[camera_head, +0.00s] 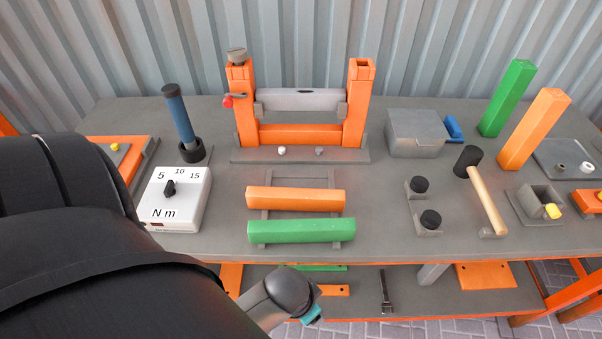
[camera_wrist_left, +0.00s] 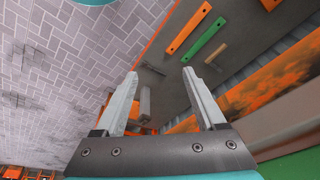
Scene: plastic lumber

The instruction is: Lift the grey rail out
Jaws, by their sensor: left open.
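The grey rail (camera_head: 300,99) lies level between the two upright orange posts of a frame (camera_head: 300,135) at the back of the bench. A grey cap (camera_head: 237,55) sits on top of the left post, and a pin with a red end (camera_head: 228,101) is at that post's side. The right post's top is open. My left arm comes in from the left in the head view, and its gripper is hidden there. In the left wrist view my left gripper (camera_wrist_left: 160,78) is open and empty, with the lower shelf beyond it. My right gripper is not in view.
An orange bar (camera_head: 296,199) and a green bar (camera_head: 300,231) lie on a rack in front of the frame. A white torque box (camera_head: 175,198) and blue-handled tool (camera_head: 180,122) stand left. A grey box (camera_head: 415,133) and mallet (camera_head: 482,190) are right.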

